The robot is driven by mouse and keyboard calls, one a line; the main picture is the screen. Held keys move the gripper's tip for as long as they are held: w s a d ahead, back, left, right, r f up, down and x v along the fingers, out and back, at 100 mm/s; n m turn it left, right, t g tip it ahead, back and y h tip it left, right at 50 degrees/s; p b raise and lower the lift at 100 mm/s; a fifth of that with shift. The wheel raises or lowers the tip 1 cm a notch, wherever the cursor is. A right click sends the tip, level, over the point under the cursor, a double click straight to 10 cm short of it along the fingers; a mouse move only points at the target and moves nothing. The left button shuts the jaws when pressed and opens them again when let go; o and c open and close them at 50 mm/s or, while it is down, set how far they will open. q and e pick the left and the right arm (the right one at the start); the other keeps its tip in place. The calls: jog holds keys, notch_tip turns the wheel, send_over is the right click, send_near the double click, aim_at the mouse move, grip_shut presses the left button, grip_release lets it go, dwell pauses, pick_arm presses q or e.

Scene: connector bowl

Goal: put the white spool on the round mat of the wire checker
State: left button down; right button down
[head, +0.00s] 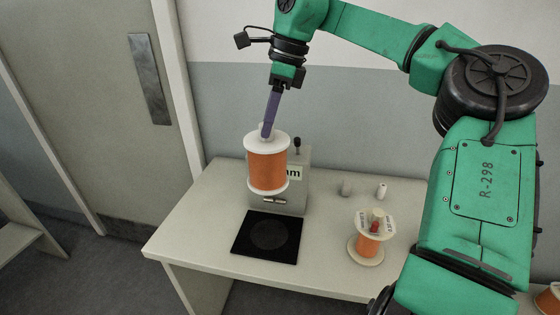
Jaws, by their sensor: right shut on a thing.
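My right gripper (268,131) comes down from above, its purple fingers shut on the top hub of the white spool (267,170). The white spool has white flanges and orange wire, and hangs roughly upright. In the picture it covers part of the front of the wire checker (294,190), a grey box with an "mm" label. The checker's round mat (268,235) is dark grey on a black square plate and shows bare, below the spool in the picture. The spool appears to be held above the table, apart from the mat. My left gripper is not in view.
A second spool (367,245), cream with orange wire and a red piece on top, stands on the table (200,222) right of the mat. Two small cylinders (382,191) stand behind it. Another spool shows at the lower right edge. The table's left part is clear.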

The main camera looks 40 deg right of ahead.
aim_at(267, 150)
jog(key=x, duration=0.4)
jog(key=d+x, duration=0.1)
jog(key=x, duration=0.2)
jog(key=shift+s+f+b, duration=0.2)
jog(key=shift+s+b, duration=0.1)
jog(key=shift+s, duration=0.1)
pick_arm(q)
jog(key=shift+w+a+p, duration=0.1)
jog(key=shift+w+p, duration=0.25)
pick_arm(e)
notch_tip(267, 150, down, 12)
jog(key=shift+d, duration=0.15)
jog(key=c, duration=0.5)
grip_release()
jog(key=shift+s+f, duration=0.1)
jog(key=shift+s, duration=0.05)
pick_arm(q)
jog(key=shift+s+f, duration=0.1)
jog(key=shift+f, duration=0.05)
